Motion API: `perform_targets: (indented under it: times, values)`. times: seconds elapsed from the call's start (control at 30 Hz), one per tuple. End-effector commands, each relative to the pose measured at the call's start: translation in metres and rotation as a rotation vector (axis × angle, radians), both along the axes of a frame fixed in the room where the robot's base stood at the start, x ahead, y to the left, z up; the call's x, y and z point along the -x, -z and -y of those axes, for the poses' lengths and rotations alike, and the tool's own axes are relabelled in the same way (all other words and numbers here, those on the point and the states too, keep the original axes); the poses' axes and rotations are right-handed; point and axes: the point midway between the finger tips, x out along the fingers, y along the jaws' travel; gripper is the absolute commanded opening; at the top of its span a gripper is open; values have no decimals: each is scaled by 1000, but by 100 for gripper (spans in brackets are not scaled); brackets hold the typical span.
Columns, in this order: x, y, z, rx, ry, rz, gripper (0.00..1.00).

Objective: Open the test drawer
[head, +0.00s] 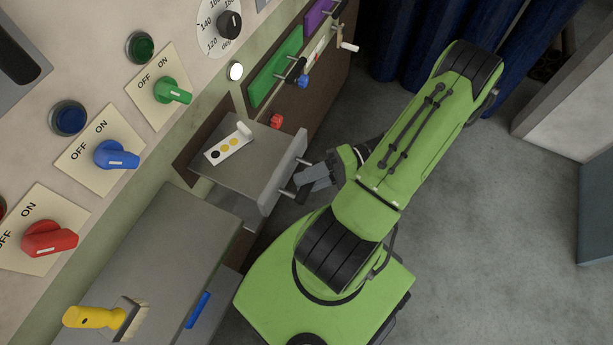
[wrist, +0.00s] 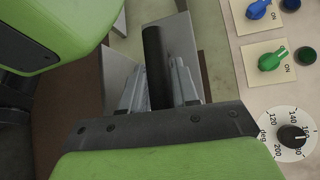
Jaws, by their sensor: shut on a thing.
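The grey drawer (head: 265,185) stands pulled out from a dark recess in the panel, in the middle of the head view. A white strip with yellow and black dots (head: 229,144) lies in it. My gripper (head: 305,184) is at the drawer's front, shut on its dark bar handle (head: 287,193). In the wrist view my gripper (wrist: 160,85) has one finger on each side of the black handle (wrist: 156,60). The fingers partly hide the handle in the head view.
A grey worktop (head: 170,265) with a yellow-handled brush (head: 95,317) is at lower left. Green, blue and red knobs line the panel. A green drawer front (head: 276,72) and small levers are farther along. Grey floor (head: 480,220) is clear at right.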

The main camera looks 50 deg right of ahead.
Motion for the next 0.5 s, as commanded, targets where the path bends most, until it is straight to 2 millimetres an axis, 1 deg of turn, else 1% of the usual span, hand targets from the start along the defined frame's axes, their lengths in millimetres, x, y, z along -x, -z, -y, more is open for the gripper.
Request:
perform_targets:
  times: [0.07, 0.1, 0.17, 0.2, 0.5]
  values:
    - [0, 0, 0, 2, 1, -1, 0]
    - [0, 0, 0, 2, 1, -1, 34]
    - [0, 0, 0, 2, 1, -1, 43]
    - [0, 0, 0, 1, 1, 0, 50]
    - [0, 0, 0, 1, 1, 0, 51]
